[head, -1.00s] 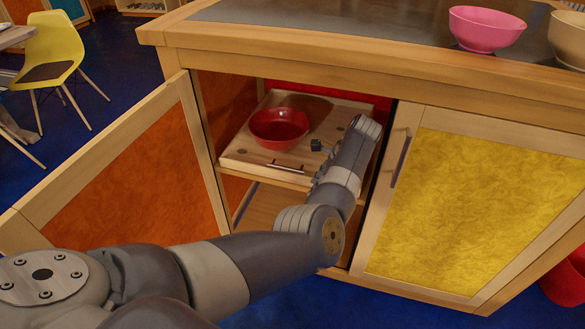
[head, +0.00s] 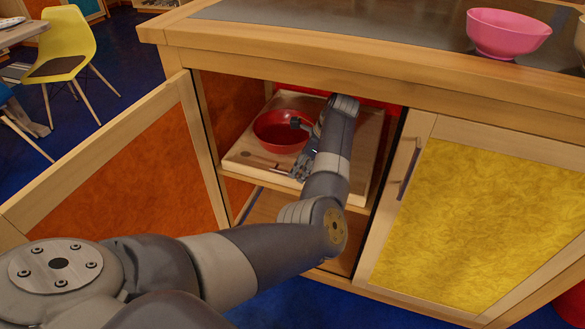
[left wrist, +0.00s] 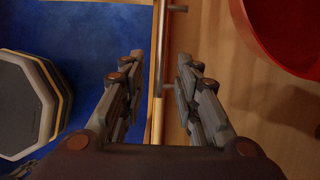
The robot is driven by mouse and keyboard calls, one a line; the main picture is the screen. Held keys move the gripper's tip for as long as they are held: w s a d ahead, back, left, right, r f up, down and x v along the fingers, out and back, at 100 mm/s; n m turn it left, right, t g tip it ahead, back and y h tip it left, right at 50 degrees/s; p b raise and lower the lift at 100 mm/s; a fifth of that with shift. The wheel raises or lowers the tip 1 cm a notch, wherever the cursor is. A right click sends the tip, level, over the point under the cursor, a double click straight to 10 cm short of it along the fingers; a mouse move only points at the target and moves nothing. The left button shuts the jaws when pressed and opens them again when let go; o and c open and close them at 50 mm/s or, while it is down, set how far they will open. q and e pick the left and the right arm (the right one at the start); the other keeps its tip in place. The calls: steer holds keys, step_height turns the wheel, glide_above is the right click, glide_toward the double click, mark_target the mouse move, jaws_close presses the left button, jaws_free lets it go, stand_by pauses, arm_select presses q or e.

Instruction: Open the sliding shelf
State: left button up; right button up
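The sliding shelf (head: 240,156) is a light wooden tray inside the open left side of the cabinet, with a dark bar handle (head: 263,162) on its front. A red bowl (head: 272,132) stands on the shelf, partly hidden by my arm. My left gripper (head: 300,163) is at the shelf's front edge, right of the bowl. In the left wrist view, my left gripper (left wrist: 160,68) is open, one finger on each side of the shelf's front edge and metal handle (left wrist: 167,45). The fingers look apart from the handle. My right gripper is not in view.
The orange cabinet door (head: 125,185) stands swung open on the left. The yellow door (head: 450,215) on the right is shut. A pink bowl (head: 507,34) stands on the countertop. A yellow chair (head: 65,55) is far left. Blue floor lies around.

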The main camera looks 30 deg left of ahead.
arm_select(q)
steer(key=a, duration=0.2)
steer(key=shift+s+a+f, duration=0.35)
steer(key=shift+f, duration=0.2)
steer(key=shift+a, duration=0.1)
steer(key=shift+c, duration=0.4)
jaws_close()
